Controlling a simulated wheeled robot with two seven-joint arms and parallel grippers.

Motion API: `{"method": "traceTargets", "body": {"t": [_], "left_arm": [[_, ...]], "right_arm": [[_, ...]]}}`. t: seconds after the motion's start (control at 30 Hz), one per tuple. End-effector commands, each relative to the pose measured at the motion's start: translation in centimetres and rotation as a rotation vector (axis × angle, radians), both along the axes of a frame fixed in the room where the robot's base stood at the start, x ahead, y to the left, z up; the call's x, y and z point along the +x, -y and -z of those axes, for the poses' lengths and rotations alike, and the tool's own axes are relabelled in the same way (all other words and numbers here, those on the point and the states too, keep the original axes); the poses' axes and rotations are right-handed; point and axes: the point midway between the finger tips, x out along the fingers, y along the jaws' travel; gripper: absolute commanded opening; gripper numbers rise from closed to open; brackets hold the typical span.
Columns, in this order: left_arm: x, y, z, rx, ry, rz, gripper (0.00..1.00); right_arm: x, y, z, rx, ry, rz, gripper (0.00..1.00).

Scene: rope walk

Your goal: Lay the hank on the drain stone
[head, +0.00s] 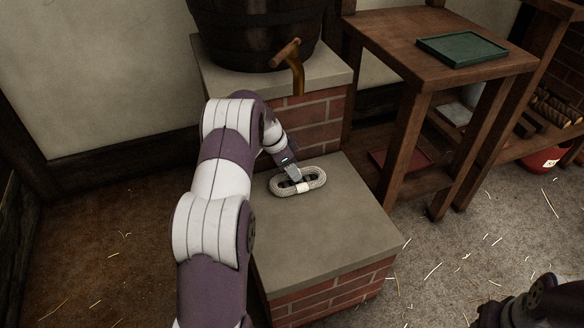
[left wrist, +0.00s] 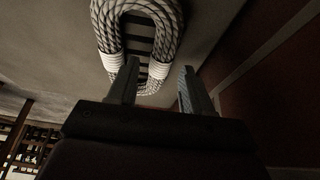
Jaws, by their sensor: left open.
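The hank (head: 314,177) is a pale coiled rope loop with white bindings. In the head view it lies flat on the grey top of the drain stone (head: 325,229), a brick-sided block, near its back edge. Dark slots show inside the loop. Whether a finger touches the rope I cannot tell. My right gripper's jaws are not seen.
A dark barrel (head: 255,32) with a wooden tap (head: 290,60) stands on a higher brick ledge behind the stone. A wooden table (head: 400,42) with a green tray (head: 462,48) stands at the right. The front of the stone top is bare.

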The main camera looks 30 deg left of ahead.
Motion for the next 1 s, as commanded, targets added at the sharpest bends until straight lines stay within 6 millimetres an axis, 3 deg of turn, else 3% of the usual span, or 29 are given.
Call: {"method": "traceTargets", "body": {"t": [0.03, 0.2, 0.4, 1.0], "left_arm": [[-0.2, -0.3, -1.8, 0.002, 0.003, -0.002, 0.50], [-1.6, -1.5, -6.2, 0.001, 0.002, -0.002, 0.50], [-2.9, -2.5, -9.7, 0.002, 0.002, -0.001, 0.50], [-3.2, -2.8, -10.4, 0.001, 0.001, 0.000, 0.50]], "right_arm": [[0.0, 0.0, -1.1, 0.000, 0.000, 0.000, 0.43], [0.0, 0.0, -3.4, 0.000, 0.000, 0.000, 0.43], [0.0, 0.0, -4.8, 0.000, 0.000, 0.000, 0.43], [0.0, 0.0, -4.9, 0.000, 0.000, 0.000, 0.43]]}}
